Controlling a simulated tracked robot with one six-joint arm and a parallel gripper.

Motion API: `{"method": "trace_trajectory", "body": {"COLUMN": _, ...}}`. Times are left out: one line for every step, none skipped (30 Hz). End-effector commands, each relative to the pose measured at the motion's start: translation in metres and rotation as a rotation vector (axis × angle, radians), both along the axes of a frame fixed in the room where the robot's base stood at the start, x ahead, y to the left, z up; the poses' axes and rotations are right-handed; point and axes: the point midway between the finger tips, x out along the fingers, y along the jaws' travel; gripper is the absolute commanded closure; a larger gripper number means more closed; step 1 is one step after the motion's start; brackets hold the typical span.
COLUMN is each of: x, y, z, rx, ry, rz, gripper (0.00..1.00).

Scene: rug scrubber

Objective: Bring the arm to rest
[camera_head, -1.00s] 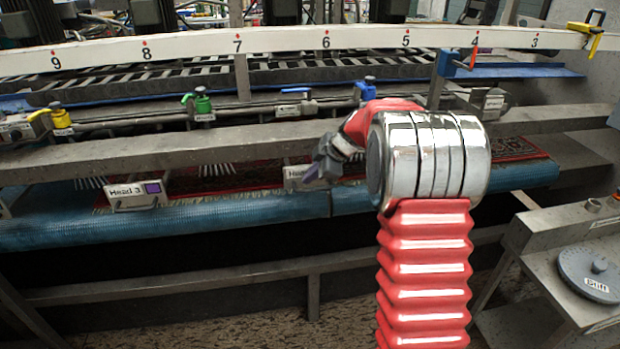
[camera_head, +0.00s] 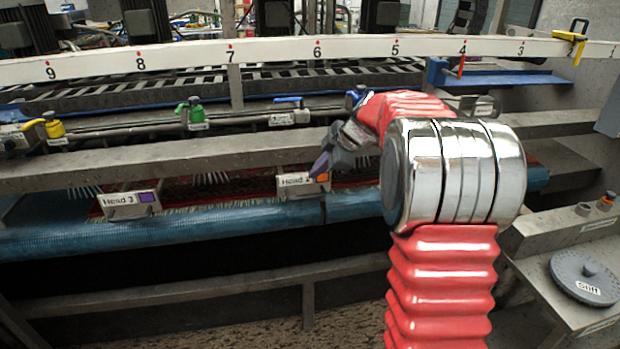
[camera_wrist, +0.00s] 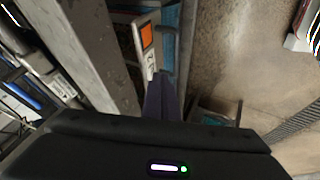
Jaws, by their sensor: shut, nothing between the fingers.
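My gripper (camera_head: 322,165) is at the end of my red arm, in front of the machine in the head view. Its fingers are together with nothing between them. The fingertips appear close to the Head 2 label block (camera_head: 302,184), which has an orange square; I cannot tell whether they touch. In the wrist view my closed dark fingers (camera_wrist: 161,92) point up the picture, just below the block with the orange square (camera_wrist: 146,50).
A grey beam (camera_head: 150,163) runs across the machine above a blue roller (camera_head: 230,219). The Head 3 block (camera_head: 128,204) is to the left. A numbered white rail (camera_head: 270,51) spans the back. A side bench with a dial marked Stiff (camera_head: 588,278) stands at right.

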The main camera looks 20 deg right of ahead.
Motion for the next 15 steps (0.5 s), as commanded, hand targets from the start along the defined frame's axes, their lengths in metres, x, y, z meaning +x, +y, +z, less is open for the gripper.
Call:
{"method": "trace_trajectory", "body": {"x": -0.0018, "y": -0.0010, "z": 0.0037, "rx": 0.000, "ry": 0.000, "rz": 0.000, "gripper": 1.00}}
{"method": "trace_trajectory", "body": {"x": -0.0026, "y": -0.0012, "z": 0.0051, "rx": 0.000, "ry": 0.000, "rz": 0.002, "gripper": 1.00}}
{"method": "trace_trajectory", "body": {"x": -0.0033, "y": -0.0014, "z": 0.0064, "rx": 0.001, "ry": 0.001, "rz": 0.002, "gripper": 1.00}}
{"method": "trace_trajectory", "body": {"x": -0.0037, "y": -0.0013, "z": 0.0071, "rx": 0.000, "ry": 0.001, "rz": 0.003, "gripper": 1.00}}
{"method": "trace_trajectory", "body": {"x": -0.0039, "y": -0.0011, "z": 0.0076, "rx": 0.000, "ry": 0.002, "rz": 0.003, "gripper": 1.00}}
{"method": "trace_trajectory", "body": {"x": -0.0041, "y": -0.0009, "z": 0.0079, "rx": 0.001, "ry": 0.001, "rz": 0.004, "gripper": 1.00}}
{"method": "trace_trajectory", "body": {"x": -0.0041, "y": -0.0006, "z": 0.0078, "rx": 0.001, "ry": 0.002, "rz": 0.005, "gripper": 1.00}}
{"method": "trace_trajectory", "body": {"x": -0.0040, "y": -0.0003, "z": 0.0078, "rx": 0.001, "ry": 0.002, "rz": 0.005, "gripper": 1.00}}
{"method": "trace_trajectory", "body": {"x": -0.0039, "y": 0.0001, "z": 0.0076, "rx": 0.000, "ry": 0.003, "rz": 0.006, "gripper": 1.00}}
{"method": "trace_trajectory", "body": {"x": -0.0039, "y": 0.0004, "z": 0.0076, "rx": 0.000, "ry": 0.003, "rz": 0.006, "gripper": 1.00}}
{"method": "trace_trajectory", "body": {"x": -0.0037, "y": 0.0007, "z": 0.0075, "rx": 0.001, "ry": 0.002, "rz": 0.007, "gripper": 1.00}}
{"method": "trace_trajectory", "body": {"x": -0.0037, "y": 0.0009, "z": 0.0075, "rx": 0.001, "ry": 0.002, "rz": 0.007, "gripper": 1.00}}
{"method": "trace_trajectory", "body": {"x": -0.0037, "y": 0.0011, "z": 0.0074, "rx": 0.001, "ry": 0.003, "rz": 0.008, "gripper": 1.00}}
{"method": "trace_trajectory", "body": {"x": -0.0037, "y": 0.0012, "z": 0.0074, "rx": 0.001, "ry": 0.003, "rz": 0.008, "gripper": 1.00}}
{"method": "trace_trajectory", "body": {"x": -0.0036, "y": 0.0015, "z": 0.0073, "rx": 0.001, "ry": 0.003, "rz": 0.008, "gripper": 1.00}}
